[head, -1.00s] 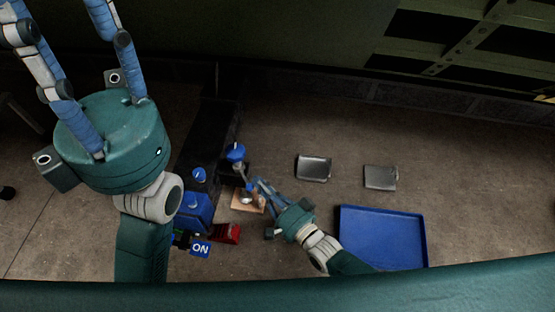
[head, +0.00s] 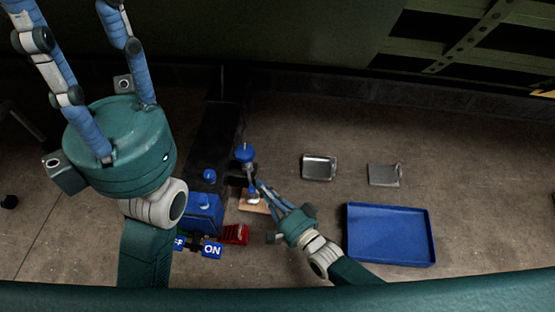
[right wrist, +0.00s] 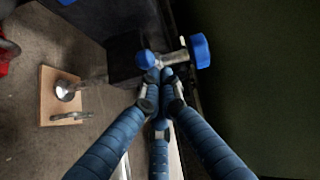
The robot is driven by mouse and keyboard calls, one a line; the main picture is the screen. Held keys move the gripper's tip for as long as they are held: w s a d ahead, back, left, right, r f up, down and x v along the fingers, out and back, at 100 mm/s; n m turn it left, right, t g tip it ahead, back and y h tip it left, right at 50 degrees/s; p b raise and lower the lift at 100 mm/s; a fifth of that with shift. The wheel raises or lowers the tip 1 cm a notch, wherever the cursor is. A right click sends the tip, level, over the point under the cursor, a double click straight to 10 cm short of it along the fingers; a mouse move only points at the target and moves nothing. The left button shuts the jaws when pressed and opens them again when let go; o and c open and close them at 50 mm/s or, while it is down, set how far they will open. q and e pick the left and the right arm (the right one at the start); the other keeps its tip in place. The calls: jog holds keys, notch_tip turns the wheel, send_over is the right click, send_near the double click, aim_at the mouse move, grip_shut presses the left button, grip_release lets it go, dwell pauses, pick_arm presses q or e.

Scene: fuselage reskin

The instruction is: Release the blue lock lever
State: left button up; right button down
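A blue lever knob (head: 245,153) on a metal shaft stands beside the dark bench in the head view. In the right wrist view the large blue knob (right wrist: 200,50) is at one end of a metal shaft and a smaller blue ball (right wrist: 146,60) at the other. My right gripper (head: 259,185) reaches to the foot of this lever; its fingertips (right wrist: 160,78) are drawn close together just by the shaft. I cannot tell whether they grip it. My left gripper (head: 88,50) is raised at the left, fingers wide apart, tips out of frame.
A blue box (head: 203,212) sits left of the lever, with an ON sign (head: 212,250) and a red object (head: 236,234) close by. A wooden board (right wrist: 62,98) holds metal parts. A blue tray (head: 389,235) and two metal plates (head: 319,167) lie on the floor at right.

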jog(key=shift+s+a, duration=0.35)
jog(key=shift+a, duration=0.15)
notch_tip(320, 180, up, 10)
jog(key=shift+w+d, duration=0.35)
jog(key=shift+d, duration=0.1)
jog(key=shift+r, duration=0.1)
dwell(0.3)
